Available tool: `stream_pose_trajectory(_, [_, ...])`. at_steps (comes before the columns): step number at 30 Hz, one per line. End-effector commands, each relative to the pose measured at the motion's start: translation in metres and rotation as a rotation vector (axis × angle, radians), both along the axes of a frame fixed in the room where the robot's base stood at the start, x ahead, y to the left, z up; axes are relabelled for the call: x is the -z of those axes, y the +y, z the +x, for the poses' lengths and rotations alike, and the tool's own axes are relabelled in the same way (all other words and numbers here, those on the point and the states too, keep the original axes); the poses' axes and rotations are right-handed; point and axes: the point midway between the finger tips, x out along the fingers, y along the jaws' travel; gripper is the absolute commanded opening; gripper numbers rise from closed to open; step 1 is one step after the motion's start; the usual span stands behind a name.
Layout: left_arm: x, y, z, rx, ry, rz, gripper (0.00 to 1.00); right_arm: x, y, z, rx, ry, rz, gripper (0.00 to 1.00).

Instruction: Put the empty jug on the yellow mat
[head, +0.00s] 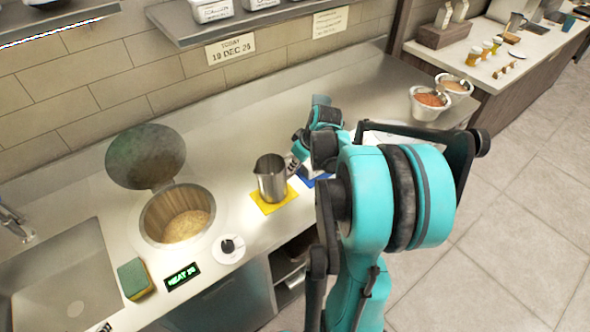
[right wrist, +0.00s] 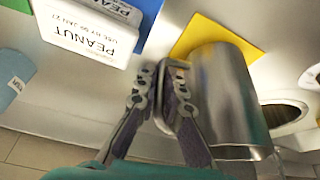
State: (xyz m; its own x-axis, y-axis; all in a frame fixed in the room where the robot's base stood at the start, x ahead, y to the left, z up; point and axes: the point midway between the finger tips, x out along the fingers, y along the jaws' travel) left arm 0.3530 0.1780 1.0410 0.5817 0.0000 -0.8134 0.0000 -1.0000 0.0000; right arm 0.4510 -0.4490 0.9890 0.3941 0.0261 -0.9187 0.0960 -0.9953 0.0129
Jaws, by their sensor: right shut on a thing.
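The metal jug (head: 271,180) stands upright over the yellow mat (head: 264,208) in the head view, its base within the mat's outline. I cannot tell for sure whether the base touches the mat. In the right wrist view the jug (right wrist: 228,95) lies beside the fingers, with the yellow mat (right wrist: 192,38) behind it. My right gripper (head: 293,164) is shut on the jug's handle, which shows between its fingers (right wrist: 162,82) in the wrist view. The jug's inside is mostly hidden. My left gripper is not in view.
A white tub labelled PEANUT (right wrist: 88,32) stands close by, near a blue mat (head: 308,181). Left of the jug are an open-lidded well (head: 150,222), a white saucer (head: 238,254), a sponge (head: 135,278) and a sink (head: 70,275). Two bowls (head: 428,112) stand farther right.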

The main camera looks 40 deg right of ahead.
Motion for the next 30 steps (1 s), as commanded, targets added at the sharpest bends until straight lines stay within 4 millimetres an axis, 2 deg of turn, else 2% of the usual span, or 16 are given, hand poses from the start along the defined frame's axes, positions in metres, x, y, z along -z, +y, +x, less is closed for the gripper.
stream_pose_trajectory(2, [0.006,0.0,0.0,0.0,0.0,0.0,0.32,0.01,0.0,0.0,0.0,0.0,0.0,0.0])
stream_pose_trajectory(13, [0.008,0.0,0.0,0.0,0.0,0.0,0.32,0.014,0.0,0.0,0.0,0.0,0.0,0.0])
stream_pose_trajectory(14, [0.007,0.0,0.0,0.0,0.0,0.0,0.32,0.013,0.0,0.0,0.0,0.0,0.0,0.17])
stream_pose_trajectory(15, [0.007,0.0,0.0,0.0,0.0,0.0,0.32,0.012,0.0,0.0,0.0,0.0,0.0,0.27])
stream_pose_trajectory(16, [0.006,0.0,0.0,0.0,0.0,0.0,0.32,0.012,0.0,0.0,0.0,0.0,0.0,0.29])
stream_pose_trajectory(25, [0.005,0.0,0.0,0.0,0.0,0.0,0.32,0.011,0.0,0.0,0.0,0.0,0.0,0.29])
stream_pose_trajectory(30, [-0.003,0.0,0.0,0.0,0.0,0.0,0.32,-0.007,-0.001,-0.006,0.0,0.0,0.0,0.29])
